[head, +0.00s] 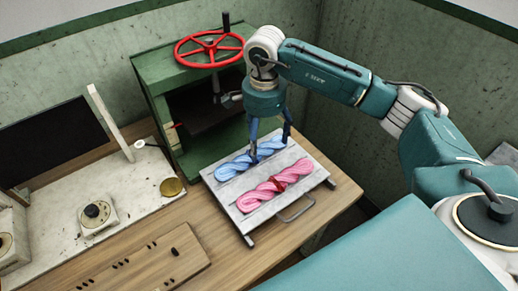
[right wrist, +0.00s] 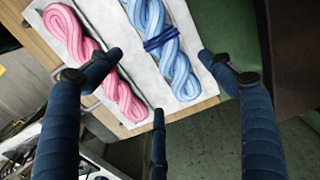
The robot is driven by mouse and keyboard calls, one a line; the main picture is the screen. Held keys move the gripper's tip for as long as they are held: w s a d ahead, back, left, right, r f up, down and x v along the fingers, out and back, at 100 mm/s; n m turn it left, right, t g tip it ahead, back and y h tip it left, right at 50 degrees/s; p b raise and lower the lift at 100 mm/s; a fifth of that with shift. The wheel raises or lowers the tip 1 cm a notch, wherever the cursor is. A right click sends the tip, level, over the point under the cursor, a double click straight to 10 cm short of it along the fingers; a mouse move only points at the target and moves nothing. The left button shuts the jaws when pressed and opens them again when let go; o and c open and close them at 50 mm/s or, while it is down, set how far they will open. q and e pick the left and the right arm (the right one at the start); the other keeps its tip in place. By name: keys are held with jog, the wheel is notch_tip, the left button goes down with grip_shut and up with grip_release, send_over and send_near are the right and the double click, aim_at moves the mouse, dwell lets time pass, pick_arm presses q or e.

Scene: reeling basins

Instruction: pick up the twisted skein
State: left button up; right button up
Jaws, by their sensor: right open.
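Two twisted skeins lie side by side on a pale board (head: 313,177). The blue skein (head: 236,166) with a dark blue tie lies nearer the green press; it also shows in the right wrist view (right wrist: 181,70). The pink skein (head: 256,199) with a red tie lies nearer the front edge; it shows at the left of the right wrist view (right wrist: 66,27). My right gripper (head: 270,139) is above the blue skein, fingers spread and empty, pointing down. In the right wrist view its dark fingers (right wrist: 158,72) stand apart around the skein's lower part. Left gripper is out of view.
A green press (head: 150,75) with a red handwheel (head: 209,48) stands directly behind the board. A metal handle (head: 297,208) sticks out at the board's front. A white-topped unit with a dial (head: 95,214) is at left.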

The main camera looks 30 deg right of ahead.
aim_at(261, 152)
jog(key=f, duration=0.1)
jog(key=f+p, duration=0.1)
jog(key=f, duration=0.1)
jog(key=f+p, duration=0.1)
jog(key=shift+w+a+f, duration=0.15)
jog(key=shift+w, duration=0.15)
jog(key=shift+f, duration=0.6)
jog(key=c, duration=1.3)
jog(key=shift+r, duration=0.1)
